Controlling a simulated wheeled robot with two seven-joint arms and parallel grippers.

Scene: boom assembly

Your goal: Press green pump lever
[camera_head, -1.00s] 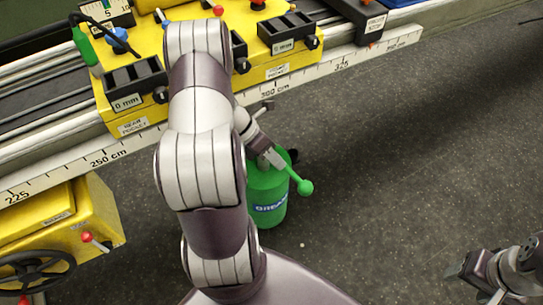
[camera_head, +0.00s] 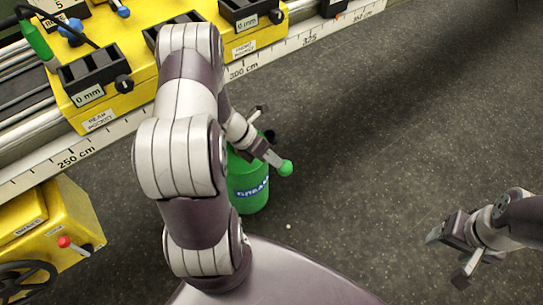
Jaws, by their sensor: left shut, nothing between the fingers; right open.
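The green grease pump (camera_head: 250,188) stands on the floor beside the rail, partly hidden behind my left arm. Its green lever ends in a round ball (camera_head: 285,168), which sticks out to the right of the pump's top. My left gripper (camera_head: 270,155) is shut and empty at the lever, close to the ball. It covers most of the lever's shaft. I cannot tell whether it touches the lever. My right gripper (camera_head: 452,256) is open and empty above the floor at the right, well away from the pump.
A white scale rail (camera_head: 200,92) with a yellow carriage (camera_head: 140,70) runs behind the pump. A yellow housing (camera_head: 45,225) with a red-knobbed lever (camera_head: 64,242) and a black handwheel (camera_head: 22,280) stands at lower left. The dark floor (camera_head: 370,130) right of the pump is clear.

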